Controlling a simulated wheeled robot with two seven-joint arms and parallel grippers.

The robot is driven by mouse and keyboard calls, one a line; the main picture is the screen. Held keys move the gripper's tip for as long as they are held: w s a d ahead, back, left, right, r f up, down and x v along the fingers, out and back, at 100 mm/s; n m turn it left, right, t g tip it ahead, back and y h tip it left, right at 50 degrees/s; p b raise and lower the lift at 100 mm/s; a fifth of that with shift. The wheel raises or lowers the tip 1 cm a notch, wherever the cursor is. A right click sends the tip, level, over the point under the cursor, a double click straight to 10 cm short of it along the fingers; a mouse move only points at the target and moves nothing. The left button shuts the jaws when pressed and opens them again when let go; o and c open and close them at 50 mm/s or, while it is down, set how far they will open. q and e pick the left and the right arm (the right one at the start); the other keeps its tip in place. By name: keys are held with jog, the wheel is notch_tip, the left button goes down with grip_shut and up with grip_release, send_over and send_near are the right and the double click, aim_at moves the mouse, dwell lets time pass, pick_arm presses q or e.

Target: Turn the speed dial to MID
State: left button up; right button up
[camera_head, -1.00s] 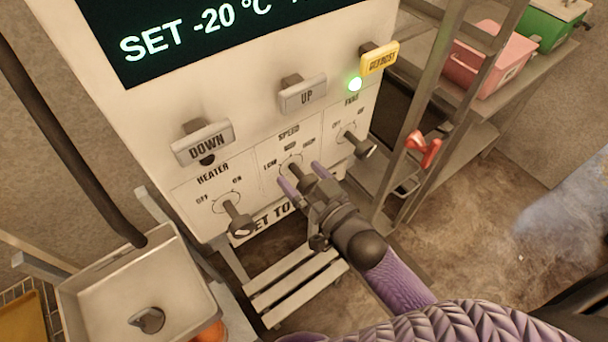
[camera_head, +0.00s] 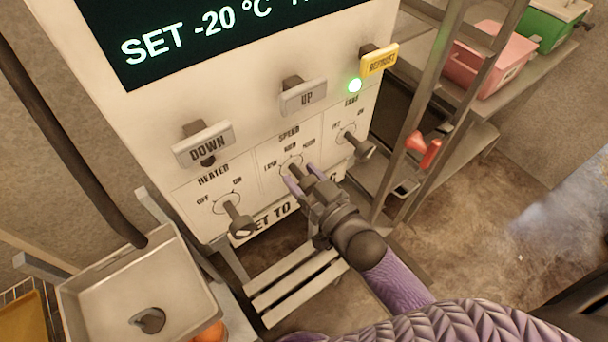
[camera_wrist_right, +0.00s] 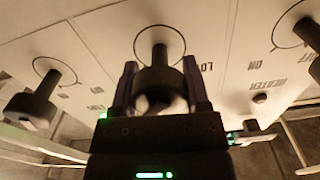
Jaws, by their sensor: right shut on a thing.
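The speed dial (camera_head: 297,171) is a dark knob on a stem in the middle section of the white control panel. Small labels arc over it, LOW at the left. My right gripper (camera_head: 303,178) has its purple fingers on either side of the knob and is shut on it. In the right wrist view the knob (camera_wrist_right: 159,72) stands between the two fingers (camera_wrist_right: 160,88), with its ring mark on the panel behind. Where its pointer faces is hard to tell. My left gripper is not in view.
The heater dial (camera_head: 238,220) is left of the speed dial, the fans dial (camera_head: 360,147) right. Above are the DOWN (camera_head: 203,143), UP (camera_head: 303,97) and yellow DEFROST (camera_head: 380,58) buttons and a lit green lamp (camera_head: 355,85). A metal tray (camera_head: 185,290) stands at lower left.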

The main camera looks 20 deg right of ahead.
jog(key=n, duration=0.4)
jog(key=shift+p, duration=0.4)
jog(key=shift+n, duration=2.3)
jog(key=shift+a, duration=0.1)
jog(key=o, duration=1.3)
